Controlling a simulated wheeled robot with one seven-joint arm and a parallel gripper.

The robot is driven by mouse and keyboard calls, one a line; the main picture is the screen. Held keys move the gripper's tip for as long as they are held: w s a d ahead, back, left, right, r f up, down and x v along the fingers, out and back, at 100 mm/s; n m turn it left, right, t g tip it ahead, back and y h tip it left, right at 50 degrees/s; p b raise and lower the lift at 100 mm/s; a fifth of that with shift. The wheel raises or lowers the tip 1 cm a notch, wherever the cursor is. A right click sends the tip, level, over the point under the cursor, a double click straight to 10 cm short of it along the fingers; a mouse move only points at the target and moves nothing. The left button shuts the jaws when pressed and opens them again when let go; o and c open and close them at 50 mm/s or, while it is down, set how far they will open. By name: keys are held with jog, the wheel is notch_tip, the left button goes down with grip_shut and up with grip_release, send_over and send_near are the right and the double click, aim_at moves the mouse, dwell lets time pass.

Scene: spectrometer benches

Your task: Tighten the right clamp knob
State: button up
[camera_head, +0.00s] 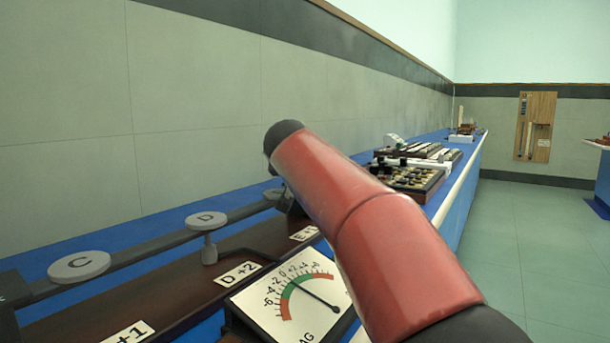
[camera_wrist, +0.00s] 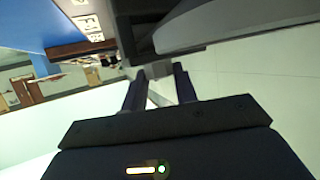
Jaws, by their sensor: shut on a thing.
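In the wrist view my gripper (camera_wrist: 160,84) reaches up to the underside of a dark bar, its two dark fingers closed on a small grey piece (camera_wrist: 158,69). This piece seems to be the right clamp knob, but its shape is mostly hidden. In the head view my red arm covers the gripper and the knob. A dial gauge (camera_head: 290,300) with a red and green scale stands left of my arm. Grey discs marked C (camera_head: 79,266) and D (camera_head: 206,220) sit along a grey rail (camera_head: 140,250).
A dark wooden base (camera_head: 180,275) with letter labels runs along the blue bench. Trays of small parts (camera_head: 415,178) stand farther along it. The tiled wall is close on the left. Open floor (camera_head: 510,240) lies to the right. A wooden board (camera_head: 535,125) hangs on the far wall.

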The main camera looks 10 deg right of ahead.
dwell(0.4)
jog(key=o, duration=1)
jog(key=shift+c, duration=0.2)
jog(key=v, duration=0.7)
jog(key=shift+s+a+r+b, duration=0.15)
jog(key=shift+s+a+b, duration=0.15)
jog(key=shift+b, duration=0.1)
